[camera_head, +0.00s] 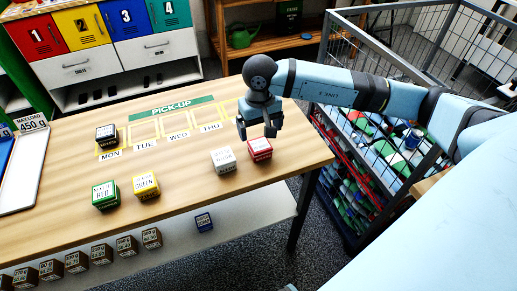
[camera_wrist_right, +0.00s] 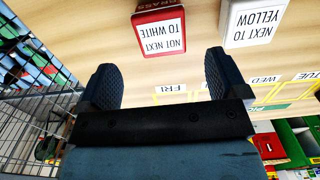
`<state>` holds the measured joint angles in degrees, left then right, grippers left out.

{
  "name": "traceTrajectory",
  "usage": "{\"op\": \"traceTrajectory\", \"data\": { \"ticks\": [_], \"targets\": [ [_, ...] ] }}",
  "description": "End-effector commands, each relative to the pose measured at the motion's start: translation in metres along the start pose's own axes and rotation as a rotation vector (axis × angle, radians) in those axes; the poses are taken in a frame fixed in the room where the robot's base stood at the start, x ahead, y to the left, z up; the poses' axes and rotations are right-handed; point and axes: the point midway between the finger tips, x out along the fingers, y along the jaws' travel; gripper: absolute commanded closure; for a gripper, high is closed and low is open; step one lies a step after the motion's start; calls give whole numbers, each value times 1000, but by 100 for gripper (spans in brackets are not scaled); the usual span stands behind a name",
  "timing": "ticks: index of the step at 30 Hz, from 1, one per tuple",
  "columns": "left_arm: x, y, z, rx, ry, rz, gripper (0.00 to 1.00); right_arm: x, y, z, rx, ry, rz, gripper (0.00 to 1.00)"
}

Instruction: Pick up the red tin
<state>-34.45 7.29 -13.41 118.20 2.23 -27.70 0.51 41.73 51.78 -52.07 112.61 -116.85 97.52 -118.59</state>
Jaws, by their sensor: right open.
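The red tin (camera_head: 260,155) stands on the wooden table near its right end, with a white label on top. In the right wrist view the red tin (camera_wrist_right: 148,14) shows ahead of the fingers, its label reading "NOT NEXT TO WHITE". My right gripper (camera_head: 258,131) hangs over the table just behind the tin, fingers pointing down. In the right wrist view my right gripper (camera_wrist_right: 161,72) is open with nothing between its fingers. My left gripper is not in view.
A white tin (camera_head: 223,160) stands close left of the red tin. A yellow tin (camera_head: 146,186), green tin (camera_head: 105,196) and black tin (camera_head: 107,137) stand further left. A wire cage cart (camera_head: 330,130) is right of the table. A lower shelf (camera_head: 240,222) holds several small boxes.

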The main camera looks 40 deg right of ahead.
Motion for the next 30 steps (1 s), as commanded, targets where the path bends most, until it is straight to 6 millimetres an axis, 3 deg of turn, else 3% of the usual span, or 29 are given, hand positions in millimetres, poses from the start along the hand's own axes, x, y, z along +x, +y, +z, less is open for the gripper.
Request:
{"op": "traceTrajectory", "data": {
  "ticks": [18, 26, 27, 30],
  "targets": [
    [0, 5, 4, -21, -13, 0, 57, 70, -2, 4, 1, -2, -2, 8],
    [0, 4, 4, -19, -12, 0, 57, 74, -2, 4, 1, 0, -3, 8],
    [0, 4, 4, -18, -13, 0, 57, 74, -2, 4, 1, 0, -3, 11],
    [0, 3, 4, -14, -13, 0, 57, 74, -2, 4, 1, 0, -3, 34]
  ]
}}
